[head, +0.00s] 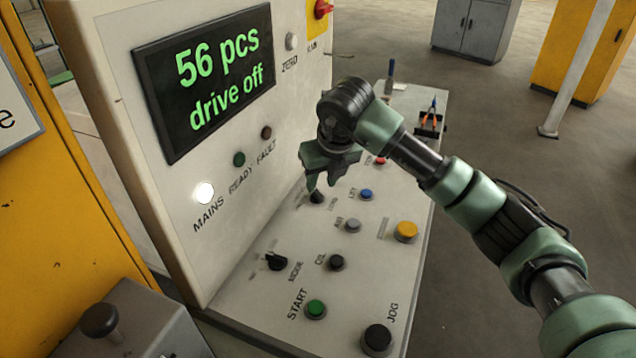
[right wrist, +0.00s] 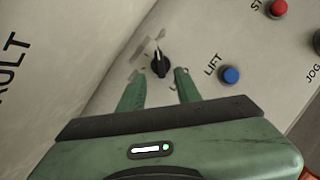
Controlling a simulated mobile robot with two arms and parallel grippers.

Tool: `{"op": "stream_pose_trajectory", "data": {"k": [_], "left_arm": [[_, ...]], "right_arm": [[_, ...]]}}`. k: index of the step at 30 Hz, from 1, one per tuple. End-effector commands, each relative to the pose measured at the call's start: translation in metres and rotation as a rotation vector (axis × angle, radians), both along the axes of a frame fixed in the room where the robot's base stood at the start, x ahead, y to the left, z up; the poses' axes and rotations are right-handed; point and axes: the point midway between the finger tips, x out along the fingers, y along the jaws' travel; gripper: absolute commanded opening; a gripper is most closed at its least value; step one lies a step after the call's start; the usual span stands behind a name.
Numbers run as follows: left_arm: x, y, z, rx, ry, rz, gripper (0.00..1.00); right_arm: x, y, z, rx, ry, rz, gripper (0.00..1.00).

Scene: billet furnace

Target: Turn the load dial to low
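The load dial is a small black knob (head: 317,197) on the sloping panel in the head view, with a faint label beside it. In the right wrist view the dial (right wrist: 160,62) shows a pointer ridge running roughly up and down the picture, with worn grey marks around it. My right gripper (head: 321,184) is over the dial, partly hiding it in the head view. In the right wrist view its two green fingers (right wrist: 161,76) are apart, one on each side of the dial's near side, with nothing gripped. I cannot tell whether they touch it. My left gripper is not in view.
A blue lift button (head: 366,194) sits close to the right of the dial. The mode knob (head: 276,262), green start button (head: 316,308) and black jog button (head: 378,338) are nearer. The display (head: 210,75) reads "56 pcs drive off" on the upright panel.

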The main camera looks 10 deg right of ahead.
Motion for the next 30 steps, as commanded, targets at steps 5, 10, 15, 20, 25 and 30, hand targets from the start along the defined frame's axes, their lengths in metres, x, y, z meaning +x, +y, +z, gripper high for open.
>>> {"op": "stream_pose_trajectory", "data": {"k": [5, 10, 15, 20, 25, 30], "left_arm": [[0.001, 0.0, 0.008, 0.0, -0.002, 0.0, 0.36], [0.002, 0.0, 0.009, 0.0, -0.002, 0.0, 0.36], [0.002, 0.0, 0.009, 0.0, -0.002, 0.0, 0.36], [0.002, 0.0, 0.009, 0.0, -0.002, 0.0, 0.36], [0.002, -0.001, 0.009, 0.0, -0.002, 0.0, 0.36], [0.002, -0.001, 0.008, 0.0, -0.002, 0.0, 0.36]], "right_arm": [[0.01, 0.003, -0.024, 0.0, 0.003, 0.0, 0.34], [0.015, 0.003, -0.037, 0.001, 0.001, 0.0, 0.34], [0.016, 0.003, -0.039, -0.001, 0.0, 0.0, 0.34], [0.016, 0.003, -0.039, 0.0, 0.0, 0.0, 0.2], [0.016, 0.003, -0.039, 0.0, 0.0, 0.0, 0.0], [0.016, 0.003, -0.039, 0.0, -0.001, 0.006, 0.0]]}}
